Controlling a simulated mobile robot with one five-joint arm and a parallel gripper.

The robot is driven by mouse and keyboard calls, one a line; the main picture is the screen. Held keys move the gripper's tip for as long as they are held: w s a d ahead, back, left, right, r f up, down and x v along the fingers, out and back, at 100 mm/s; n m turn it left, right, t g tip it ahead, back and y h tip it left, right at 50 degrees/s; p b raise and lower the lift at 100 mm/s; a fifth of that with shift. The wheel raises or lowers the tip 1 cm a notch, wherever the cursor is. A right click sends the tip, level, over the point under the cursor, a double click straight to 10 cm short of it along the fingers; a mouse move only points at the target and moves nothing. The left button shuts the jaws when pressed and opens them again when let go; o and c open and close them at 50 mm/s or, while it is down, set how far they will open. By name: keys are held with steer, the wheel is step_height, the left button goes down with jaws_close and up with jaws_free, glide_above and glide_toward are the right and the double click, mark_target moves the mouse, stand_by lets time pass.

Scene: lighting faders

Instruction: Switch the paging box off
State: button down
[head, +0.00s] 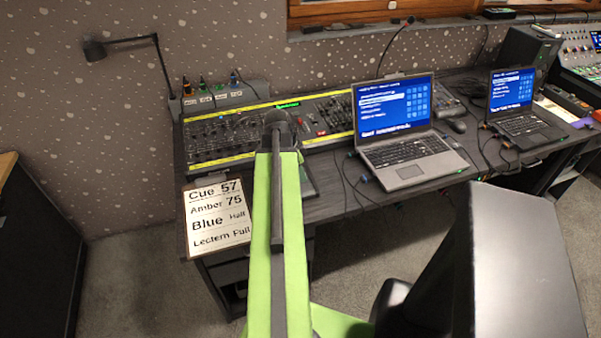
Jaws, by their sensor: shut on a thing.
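I cannot tell for sure which thing is the paging box. A grey box (226,97) with white labels and several coloured plugs stands at the back left of the desk, behind the mixing console. A gooseneck microphone (396,43) rises behind the near laptop; its base is mostly hidden by the screen. No switch can be made out on either. My green arm reaches up the middle of the view to a dark rounded joint in front of the console. My gripper's fingers are hidden beyond the arm, so what they touch does not show.
The console (222,138) with yellow strips fills the desk's left half. A cue sheet (217,216) lies at the front left. The near laptop (399,130) and far laptop (517,107) stand to the right, with loose cables between. A desk lamp (134,43) stands back left.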

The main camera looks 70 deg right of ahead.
steer(key=shift+a+f, duration=0.25)
steer(key=shift+f, duration=0.15)
steer(key=shift+w+d+r, duration=0.15)
steer(key=shift+w+d, duration=0.35)
steer(key=shift+d, duration=0.15)
steer(key=shift+d+r+p, duration=0.1)
steer(key=shift+r+p, duration=0.45)
steer(key=shift+p, duration=0.35)
steer(key=a+r+p, duration=0.4)
steer(key=r+p, duration=0.8)
steer(key=shift+a+r+p, duration=0.3)
steer(key=shift+p, duration=0.1)
